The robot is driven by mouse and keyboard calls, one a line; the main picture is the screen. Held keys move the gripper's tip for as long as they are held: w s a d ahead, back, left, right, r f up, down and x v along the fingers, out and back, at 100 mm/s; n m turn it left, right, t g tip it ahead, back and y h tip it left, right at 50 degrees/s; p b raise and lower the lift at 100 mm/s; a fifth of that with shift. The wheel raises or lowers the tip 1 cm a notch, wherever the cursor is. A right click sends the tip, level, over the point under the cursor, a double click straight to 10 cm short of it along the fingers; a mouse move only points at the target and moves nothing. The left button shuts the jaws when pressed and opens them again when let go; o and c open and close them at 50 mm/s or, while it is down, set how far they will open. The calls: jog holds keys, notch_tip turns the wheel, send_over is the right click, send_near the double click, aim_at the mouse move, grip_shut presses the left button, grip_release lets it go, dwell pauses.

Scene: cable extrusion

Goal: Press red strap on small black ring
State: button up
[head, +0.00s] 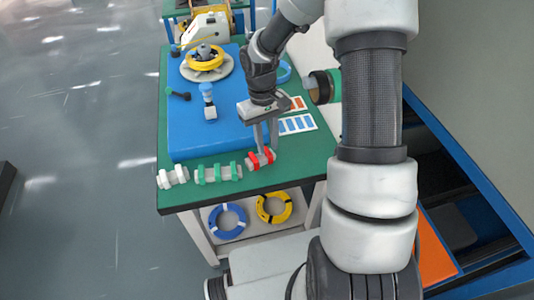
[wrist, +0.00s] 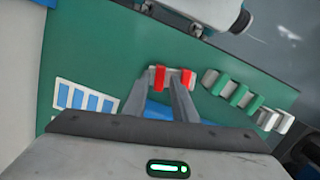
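The red straps (head: 261,159) sit on a pale holder at the front right of the green table, and two red straps show in the wrist view (wrist: 159,78). My gripper (head: 265,146) points down at this holder. In the wrist view my gripper (wrist: 160,82) has its two fingers apart, with one red strap near the gap between the tips and the other to the right. I cannot tell whether the fingers touch the straps. No small black ring can be made out clearly. A dark, ring-like end with green behind it (head: 321,87) shows partly beside my arm.
Green straps (head: 217,173) and white straps (head: 173,177) stand left along the table's front edge. A blue mat (head: 190,140) carries a yellow coil (head: 204,59) and a small blue-topped post (head: 208,100). Blue (head: 228,219) and yellow (head: 274,207) coils lie on the lower shelf.

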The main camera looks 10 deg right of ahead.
jog(key=shift+f+b, duration=0.6)
jog(key=shift+f, duration=0.35)
jog(key=shift+r, duration=0.2)
jog(key=c, duration=0.6)
jog(key=shift+r+p, duration=3.3)
jog(key=shift+r, duration=0.7)
